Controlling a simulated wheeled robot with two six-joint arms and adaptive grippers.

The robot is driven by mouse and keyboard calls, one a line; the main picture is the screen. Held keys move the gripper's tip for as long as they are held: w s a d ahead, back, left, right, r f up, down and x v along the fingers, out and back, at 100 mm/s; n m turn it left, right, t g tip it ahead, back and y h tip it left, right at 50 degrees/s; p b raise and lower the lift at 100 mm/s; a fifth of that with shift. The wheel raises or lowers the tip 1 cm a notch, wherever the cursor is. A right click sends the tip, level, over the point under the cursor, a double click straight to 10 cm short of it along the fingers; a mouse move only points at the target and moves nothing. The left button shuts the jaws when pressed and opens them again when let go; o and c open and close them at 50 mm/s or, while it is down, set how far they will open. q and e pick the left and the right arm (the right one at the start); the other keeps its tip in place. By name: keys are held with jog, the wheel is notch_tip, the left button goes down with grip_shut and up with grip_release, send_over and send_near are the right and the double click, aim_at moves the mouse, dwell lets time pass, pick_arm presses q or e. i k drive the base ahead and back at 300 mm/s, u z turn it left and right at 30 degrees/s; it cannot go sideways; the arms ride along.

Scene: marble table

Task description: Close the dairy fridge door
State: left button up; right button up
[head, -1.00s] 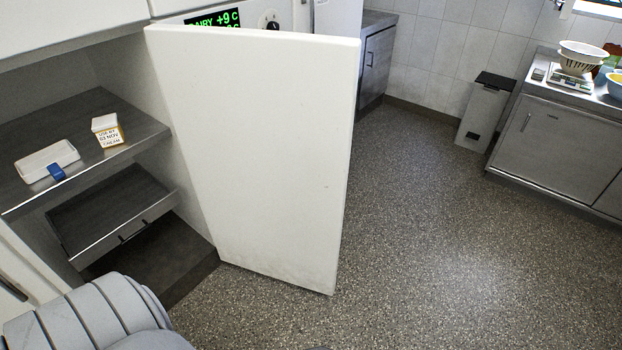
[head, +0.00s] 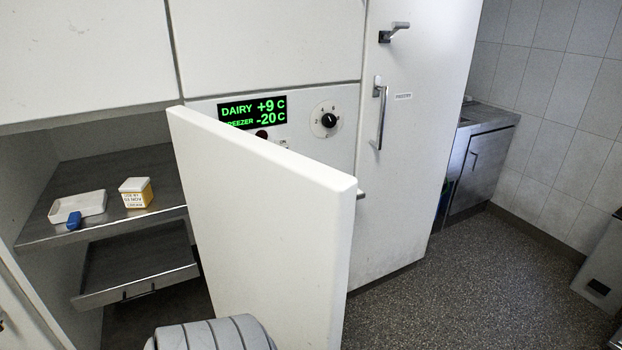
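The dairy fridge door (head: 262,220) is a plain white slab that stands wide open, sticking out from the cabinet front toward me. To its left the fridge inside shows, with a metal shelf (head: 110,210) and a lower drawer (head: 140,265). On the shelf are a white tray (head: 78,206) with a blue piece (head: 74,221) and a yellow tub with a white lid (head: 136,192). The display panel (head: 252,110) above reads DAIRY +9 C and FREEZER -20 C. Neither of my grippers is in view.
A taller white door (head: 415,130) with metal handles, closed, is right of the panel. A round dial (head: 326,119) is beside the display. A steel cabinet (head: 480,165) stands farther back. Speckled floor (head: 480,285) at the right is clear. A grey bin (head: 602,270) is at the right edge.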

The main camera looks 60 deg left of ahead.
aim_at(273, 224)
jog(key=i, duration=1.95)
jog(key=u, duration=4.05)
jog(key=i, duration=0.5)
